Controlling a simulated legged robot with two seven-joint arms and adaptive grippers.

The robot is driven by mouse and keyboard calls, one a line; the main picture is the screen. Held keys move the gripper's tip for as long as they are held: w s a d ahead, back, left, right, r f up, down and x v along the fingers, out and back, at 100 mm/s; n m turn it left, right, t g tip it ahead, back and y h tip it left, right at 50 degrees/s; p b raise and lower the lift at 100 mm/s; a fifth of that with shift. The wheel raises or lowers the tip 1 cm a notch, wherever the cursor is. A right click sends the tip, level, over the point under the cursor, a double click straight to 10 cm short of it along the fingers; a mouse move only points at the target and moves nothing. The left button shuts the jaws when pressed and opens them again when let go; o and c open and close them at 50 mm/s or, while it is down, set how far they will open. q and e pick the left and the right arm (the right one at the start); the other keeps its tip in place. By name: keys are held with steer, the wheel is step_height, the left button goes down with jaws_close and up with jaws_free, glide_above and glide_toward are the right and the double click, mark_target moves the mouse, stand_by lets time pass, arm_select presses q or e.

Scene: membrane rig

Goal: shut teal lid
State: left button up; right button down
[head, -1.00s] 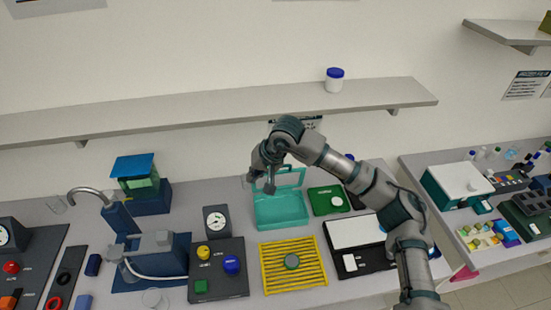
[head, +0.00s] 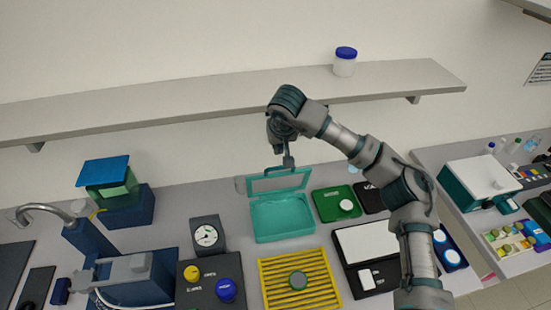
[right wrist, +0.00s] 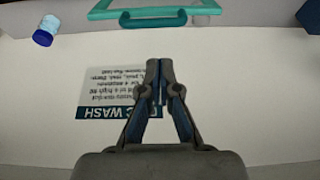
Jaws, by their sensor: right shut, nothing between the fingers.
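The teal box (head: 283,218) sits on the bench, open and looking empty. Its teal lid (head: 262,187) stands raised at the back edge, a teal frame around a clear pane. My right gripper (head: 289,162) is shut and empty, pointing down at the lid's top edge in the head view; I cannot tell if it touches. In the right wrist view the shut fingertips (right wrist: 159,65) show against the wall, and the teal frame of the lid (right wrist: 155,13) crosses the top, apart from the fingers in the picture. My left gripper is out of view.
A yellow rack (head: 265,285) stands in front of the box and a dial gauge (head: 207,235) to its left. A green scale (head: 325,205) is close on the right. A wall shelf (head: 200,107) with a blue-capped jar (head: 345,65) runs behind.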

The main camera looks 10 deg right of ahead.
steer(key=p, duration=0.2)
glide_above(276, 173)
step_height(276, 173, down, 8)
steer(key=shift+w+f, duration=0.1)
steer(key=shift+w, duration=0.05)
steer(key=shift+w+f, duration=0.15)
steer(key=shift+f, duration=0.2)
